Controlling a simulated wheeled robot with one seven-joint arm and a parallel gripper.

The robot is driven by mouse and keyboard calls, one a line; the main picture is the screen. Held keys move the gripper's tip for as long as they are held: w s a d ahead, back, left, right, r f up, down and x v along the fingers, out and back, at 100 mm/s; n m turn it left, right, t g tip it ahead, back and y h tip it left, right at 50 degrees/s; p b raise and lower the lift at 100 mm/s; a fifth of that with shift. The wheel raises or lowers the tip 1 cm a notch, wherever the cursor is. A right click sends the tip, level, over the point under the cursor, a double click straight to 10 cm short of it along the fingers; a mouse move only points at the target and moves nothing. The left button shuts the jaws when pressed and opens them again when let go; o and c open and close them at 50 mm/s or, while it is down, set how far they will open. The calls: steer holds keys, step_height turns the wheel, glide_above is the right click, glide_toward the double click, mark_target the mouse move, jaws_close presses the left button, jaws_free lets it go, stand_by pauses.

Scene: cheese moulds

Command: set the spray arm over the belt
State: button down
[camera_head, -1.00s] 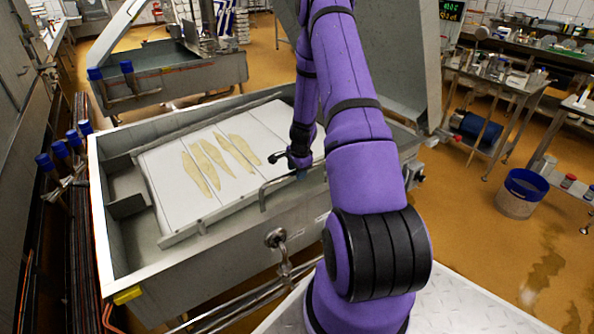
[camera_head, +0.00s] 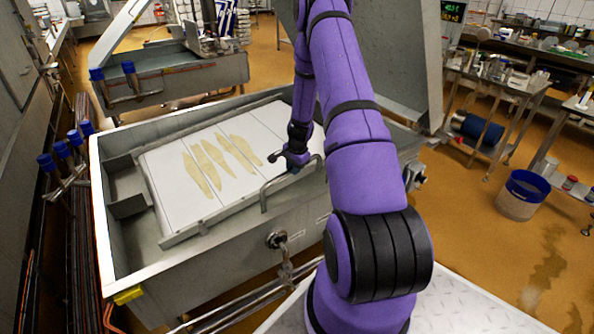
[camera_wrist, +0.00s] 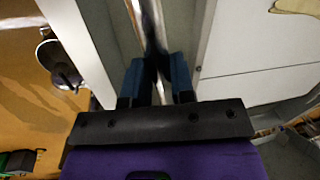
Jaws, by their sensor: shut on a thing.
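The spray arm (camera_head: 264,196) is a bent metal tube along the near right side of the steel tub. One end rises from the near rim, and the rest runs back and to the right. It shows as a shiny bar in the wrist view (camera_wrist: 154,22). My gripper (camera_head: 288,166) is shut on this tube, with blue fingertips (camera_wrist: 158,72) on either side of it. The belt (camera_head: 167,177) is a white panelled surface inside the tub, bearing several tan flat pieces. The tube lies by its near right edge. My arm hides part of the belt's right end.
The tub's steel rim (camera_head: 95,205) surrounds the belt. A valve (camera_head: 277,240) sticks out of its near wall. A raised steel lid (camera_head: 395,60) stands behind my arm. A blue-rimmed bucket (camera_head: 524,190) and a cluttered steel table (camera_head: 490,80) stand at right.

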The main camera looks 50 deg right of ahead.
steer(key=w+a+n+g+y, duration=0.1)
steer(key=w+a+n+y, duration=0.1)
steer(key=w+a+n, duration=0.9)
steer(key=shift+w+a+n+g, duration=0.2)
steer(key=shift+w+n+g, duration=0.2)
steer(key=shift+w+n, duration=2.1)
steer(key=shift+a, duration=0.1)
steer(key=c, duration=1)
jaws_free()
steer(key=shift+o, duration=0.2)
step_height(320, 180, up, 11)
steer(key=d, duration=0.2)
steer(key=shift+s+f, duration=0.2)
steer(key=shift+s, duration=0.1)
